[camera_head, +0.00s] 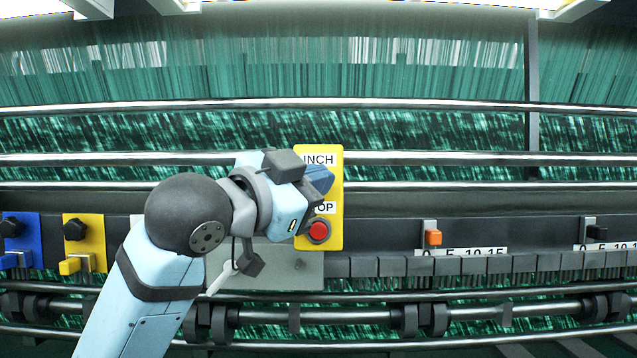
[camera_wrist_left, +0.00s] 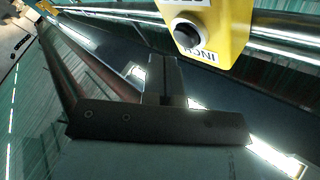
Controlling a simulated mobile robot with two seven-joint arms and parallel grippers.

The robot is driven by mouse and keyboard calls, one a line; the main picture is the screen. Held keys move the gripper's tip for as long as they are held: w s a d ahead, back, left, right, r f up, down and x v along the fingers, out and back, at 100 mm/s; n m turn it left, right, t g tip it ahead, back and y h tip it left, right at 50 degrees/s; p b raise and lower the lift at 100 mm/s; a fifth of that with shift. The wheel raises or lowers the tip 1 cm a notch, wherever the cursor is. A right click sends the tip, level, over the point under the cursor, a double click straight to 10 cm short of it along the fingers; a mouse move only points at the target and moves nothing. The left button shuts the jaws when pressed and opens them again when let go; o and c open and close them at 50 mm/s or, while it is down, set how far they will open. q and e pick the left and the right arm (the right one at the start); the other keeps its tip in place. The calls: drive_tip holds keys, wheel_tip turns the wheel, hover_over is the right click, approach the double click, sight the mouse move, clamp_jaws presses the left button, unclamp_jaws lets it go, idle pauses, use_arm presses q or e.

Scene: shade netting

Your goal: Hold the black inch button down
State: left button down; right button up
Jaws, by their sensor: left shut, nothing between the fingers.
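The yellow control box (camera_head: 334,200) has an INCH label at its top, a partly covered STOP label lower down and a red button (camera_head: 318,231) near its bottom. My left gripper (camera_head: 322,178) is in front of the box's upper half and hides the black inch button in the head view. In the left wrist view the black inch button (camera_wrist_left: 188,33) shows upside down on the yellow box (camera_wrist_left: 222,30), beside the INCH label. The shut fingers of my left gripper (camera_wrist_left: 165,65) point toward it, with a visible gap in that picture. My right gripper is in neither view.
Chrome rollers (camera_head: 440,158) and green netting (camera_head: 430,132) run across behind the box. A yellow bracket (camera_head: 84,243) and a blue bracket (camera_head: 22,240) with black knobs stand left. An orange slider (camera_head: 433,237) over a number scale is at right.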

use_arm(q)
drive_tip(key=shift+s, duration=2.5)
drive_tip(key=w+a+f+n+y, duration=0.2)
drive_tip(key=a+f+n, duration=0.1)
drive_tip(key=f, duration=0.6)
drive_tip(key=w+a+f+n+y, duration=0.3)
drive_tip(key=a+f, duration=0.1)
drive_tip(key=f, duration=0.5)
drive_tip(key=s+a+f+n+g+y, duration=0.1)
drive_tip(key=s+a+f+n+y, duration=0.15)
drive_tip(key=f, duration=0.75)
drive_tip(key=s+a+f+n+g+y, duration=0.15)
drive_tip(key=a+f, duration=0.25)
drive_tip(key=f, duration=0.5)
drive_tip(key=s+a+f+n+g+y, duration=0.2)
drive_tip(key=s+a+f+g, duration=0.3)
drive_tip(key=s+f, duration=0.7)
drive_tip(key=s+a+f+n+g+y, duration=0.25)
drive_tip(key=s+a+f, duration=0.45)
drive_tip(key=s+f, duration=0.5)
drive_tip(key=w+d+f+t+h+p, duration=0.1)
drive_tip(key=w+d+f+t, duration=0.1)
drive_tip(key=f, duration=0.3)
drive_tip(key=w+d+f+m+t+h, duration=0.1)
drive_tip(key=w+d+f+t+h, duration=0.1)
drive_tip(key=w+d+f+t, duration=0.1)
drive_tip(key=shift+w+d+f+t+p, duration=0.5)
drive_tip(key=shift+f+t, duration=0.6)
drive_tip(key=shift+f, duration=0.7)
